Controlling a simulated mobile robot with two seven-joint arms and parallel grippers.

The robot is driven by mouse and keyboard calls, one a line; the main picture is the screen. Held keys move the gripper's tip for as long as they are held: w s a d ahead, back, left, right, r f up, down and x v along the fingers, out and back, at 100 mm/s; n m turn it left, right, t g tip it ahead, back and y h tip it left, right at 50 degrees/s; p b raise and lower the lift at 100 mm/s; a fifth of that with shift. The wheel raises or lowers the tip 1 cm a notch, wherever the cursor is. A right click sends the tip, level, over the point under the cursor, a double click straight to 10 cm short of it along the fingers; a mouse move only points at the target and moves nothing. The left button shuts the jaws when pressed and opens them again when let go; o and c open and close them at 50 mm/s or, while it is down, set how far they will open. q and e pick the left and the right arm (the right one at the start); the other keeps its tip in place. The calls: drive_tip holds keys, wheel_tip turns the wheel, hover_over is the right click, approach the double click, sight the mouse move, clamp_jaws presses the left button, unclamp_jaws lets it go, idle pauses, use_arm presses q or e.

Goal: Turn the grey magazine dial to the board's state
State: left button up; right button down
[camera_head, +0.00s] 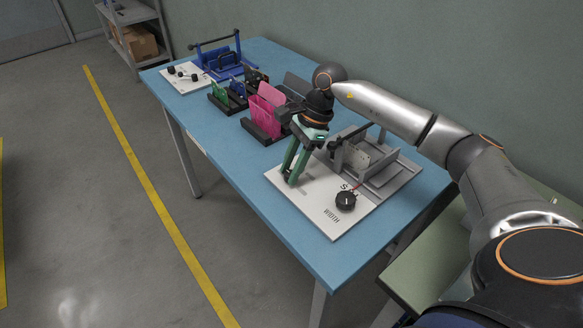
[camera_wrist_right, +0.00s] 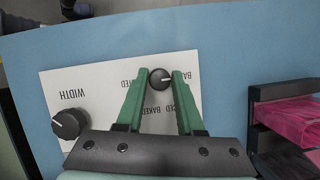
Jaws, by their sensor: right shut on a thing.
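The grey magazine (camera_head: 372,168) stands on a white panel (camera_head: 315,215) at the near end of the blue table. My right gripper (camera_head: 289,181) has green fingers, which point down at the panel's left part. In the right wrist view, the fingertips (camera_wrist_right: 161,76) are shut on a small round black dial (camera_wrist_right: 161,79) with a white mark pointing right. Labels around it, partly covered, include "BAKED". The head view hides this dial behind the fingers. A larger black knob (camera_head: 345,201) marked "WIDTH" is apart from them. A pale board (camera_head: 357,157) stands in the magazine. My left gripper is not in view.
A black rack with pink boards (camera_head: 266,108) and a smaller one with a green board (camera_head: 219,91) stand behind my gripper. A blue magazine (camera_head: 222,62) is at the far end, beside a white panel with dark knobs (camera_head: 184,76). The table's left strip (camera_head: 220,150) is clear.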

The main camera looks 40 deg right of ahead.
idle(0.3)
drive_tip(key=c, duration=0.5)
unclamp_jaws()
drive_tip(key=shift+c, duration=0.2)
drive_tip(key=p+v, duration=0.1)
drive_tip(key=v, duration=1.1)
drive_tip(key=shift+r, duration=0.3)
drive_tip(key=shift+p, duration=0.3)
